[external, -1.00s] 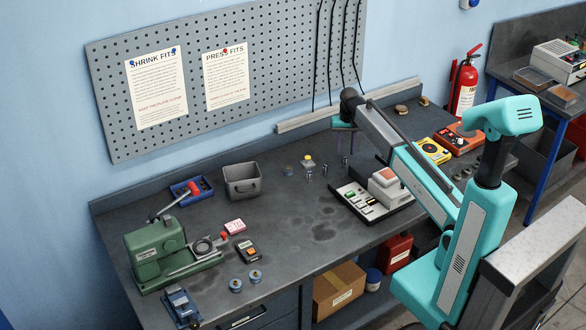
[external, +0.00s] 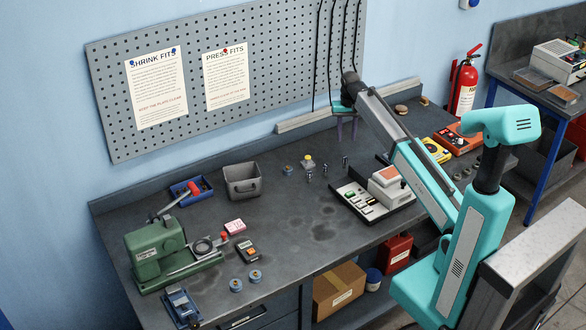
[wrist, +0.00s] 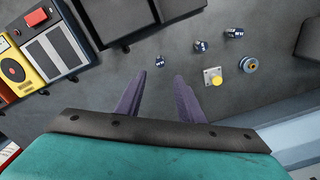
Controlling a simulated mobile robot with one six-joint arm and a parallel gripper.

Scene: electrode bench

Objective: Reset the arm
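My gripper (external: 346,130) hangs over the back part of the bench, near the foot of the pegboard, with its fingers pointing down. In the wrist view its two purple fingers (wrist: 154,97) are apart with bare bench top between them, so it is open and empty. Several small metal cylinders stand on the bench beyond the fingers, one of them (wrist: 160,63) near the left fingertip. A yellow-topped part on a square base (wrist: 213,77) and a blue-rimmed round part (wrist: 249,65) are to the right of the fingers.
A black tray (external: 350,207) with a white-and-red device stands below the arm. A grey bin (external: 242,182), a green press (external: 160,255) and a blue tray (external: 187,190) are on the left. Yellow and orange boxes (external: 460,140) are at right.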

